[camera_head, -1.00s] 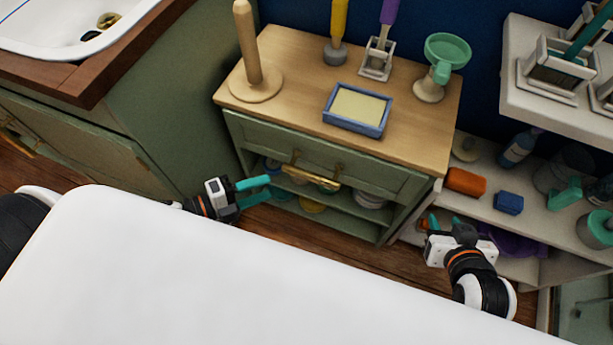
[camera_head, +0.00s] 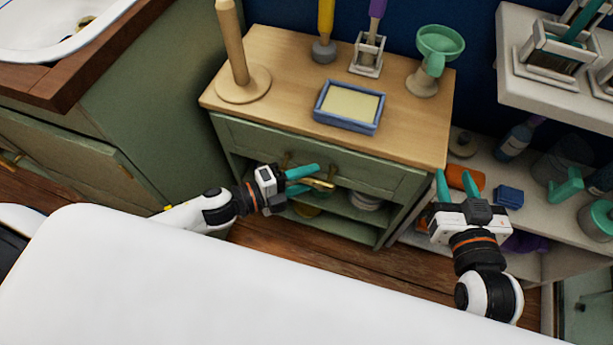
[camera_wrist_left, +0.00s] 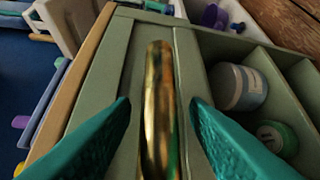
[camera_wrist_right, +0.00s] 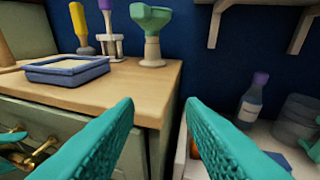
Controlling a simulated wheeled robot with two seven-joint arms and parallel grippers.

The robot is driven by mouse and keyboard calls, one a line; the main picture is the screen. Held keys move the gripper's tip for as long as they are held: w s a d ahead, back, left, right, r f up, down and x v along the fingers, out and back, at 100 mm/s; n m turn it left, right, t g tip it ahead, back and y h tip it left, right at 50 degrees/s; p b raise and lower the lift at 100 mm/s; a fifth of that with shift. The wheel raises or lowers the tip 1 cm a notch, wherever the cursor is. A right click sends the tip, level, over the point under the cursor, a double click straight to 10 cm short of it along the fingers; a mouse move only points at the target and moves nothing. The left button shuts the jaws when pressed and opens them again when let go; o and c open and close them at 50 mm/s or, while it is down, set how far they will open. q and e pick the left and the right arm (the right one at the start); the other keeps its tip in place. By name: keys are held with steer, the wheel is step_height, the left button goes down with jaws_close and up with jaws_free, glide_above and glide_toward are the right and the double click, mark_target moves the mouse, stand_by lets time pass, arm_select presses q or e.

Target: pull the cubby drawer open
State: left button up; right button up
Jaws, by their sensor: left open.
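The cubby is a green cabinet with a wooden top (camera_head: 275,75). Its drawer (camera_head: 370,174) looks shut, with a brass bar handle (camera_head: 322,184) across its front. My left gripper (camera_head: 310,179) is open in front of the drawer. In the left wrist view the brass handle (camera_wrist_left: 160,110) lies between the teal fingers of my left gripper (camera_wrist_left: 160,120), with space on both sides. My right gripper (camera_head: 458,186) is open and empty, right of the cabinet. In the right wrist view the drawer front (camera_wrist_right: 50,118) and handle (camera_wrist_right: 38,155) show at left, beyond the fingers (camera_wrist_right: 157,115).
On the cabinet top stand a wooden post (camera_head: 232,45), a blue tray (camera_head: 348,122) and a green funnel-like cup (camera_head: 440,42). Open shelves below hold jars. At right are a white shelf unit with an orange block (camera_head: 466,177) and a blue block (camera_head: 508,197).

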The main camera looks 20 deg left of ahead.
arm_select(q)
steer(key=shift+w+d, duration=0.15)
arm_select(e)
steer(key=shift+r, duration=0.1)
arm_select(q)
jaws_close()
